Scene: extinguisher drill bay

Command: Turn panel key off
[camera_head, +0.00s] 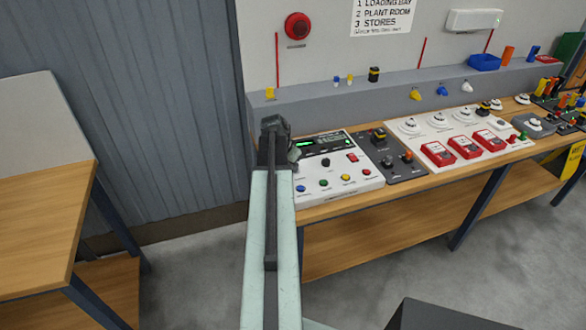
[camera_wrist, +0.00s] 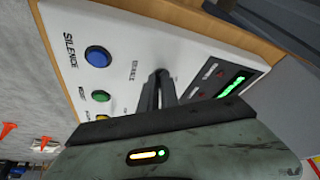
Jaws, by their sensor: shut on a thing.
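The white alarm panel (camera_head: 340,190) stands at the left end of the bench, with a lit green display (camera_head: 322,147) and coloured buttons. My gripper (camera_head: 276,128) is at the panel's left side in the head view, and my arm covers that part. In the wrist view my gripper (camera_wrist: 160,76) points down at the panel face (camera_wrist: 130,45), fingers shut beside the "ENABLE" lettering. The panel key between the fingertips is hidden by them, so its angle cannot be told. The blue button (camera_wrist: 98,56) and green button (camera_wrist: 101,96) lie left of the fingers.
A dark switch plate (camera_head: 395,160) and a white board with red call points (camera_head: 465,147) stand right of the panel. A grey ledge (camera_head: 330,100) with small coloured parts runs behind. A wooden table (camera_head: 40,215) is at the left, with open floor between.

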